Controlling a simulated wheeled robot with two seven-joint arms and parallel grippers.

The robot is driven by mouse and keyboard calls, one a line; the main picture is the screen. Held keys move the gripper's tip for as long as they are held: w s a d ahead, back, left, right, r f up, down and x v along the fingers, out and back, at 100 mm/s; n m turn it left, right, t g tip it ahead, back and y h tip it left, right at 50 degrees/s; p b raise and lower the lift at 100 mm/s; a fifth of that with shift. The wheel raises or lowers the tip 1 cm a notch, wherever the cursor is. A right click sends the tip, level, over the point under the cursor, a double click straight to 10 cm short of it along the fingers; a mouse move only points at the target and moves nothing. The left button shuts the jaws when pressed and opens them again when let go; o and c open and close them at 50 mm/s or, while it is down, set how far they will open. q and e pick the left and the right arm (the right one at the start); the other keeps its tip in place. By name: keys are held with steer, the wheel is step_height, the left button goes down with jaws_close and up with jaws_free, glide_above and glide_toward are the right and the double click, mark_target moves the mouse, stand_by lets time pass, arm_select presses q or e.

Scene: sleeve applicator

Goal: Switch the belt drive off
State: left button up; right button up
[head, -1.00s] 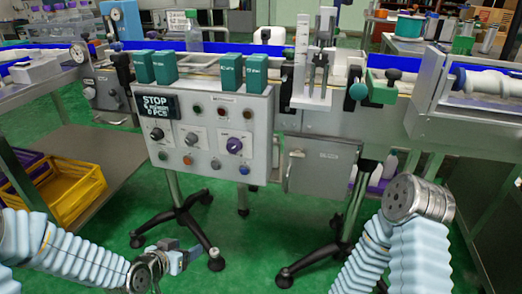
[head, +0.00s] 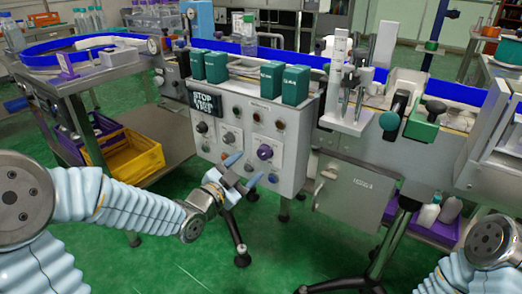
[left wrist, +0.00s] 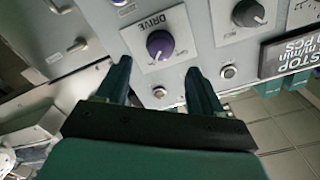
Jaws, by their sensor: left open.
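The control box (head: 262,108) hangs on the front of the conveyor. Its purple knob (head: 265,152) sits on a white plate and also shows in the left wrist view (left wrist: 160,44), upside down, with the word DRIVE on the plate. The knob's exact setting is too small to read. The display (left wrist: 292,60) shows STOP. My left gripper (head: 245,170) is open and empty just in front of the panel, below and left of the knob in the head view. In the left wrist view its fingers (left wrist: 159,68) stand apart, with the knob ahead between them. My right gripper is out of view.
Several push buttons, such as one (left wrist: 159,92) below the DRIVE plate, and a black knob (left wrist: 248,13) sit close by. Green blocks (head: 270,79) stand on top of the box. A yellow crate (head: 134,160) is at left.

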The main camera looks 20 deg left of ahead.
mark_target(262, 155)
arm_select(q)
steer(key=x, duration=0.6)
steer(key=shift+w+p, duration=0.35)
steer(key=shift+p, duration=0.05)
steer(key=shift+c, duration=0.5)
steer(key=c, duration=1)
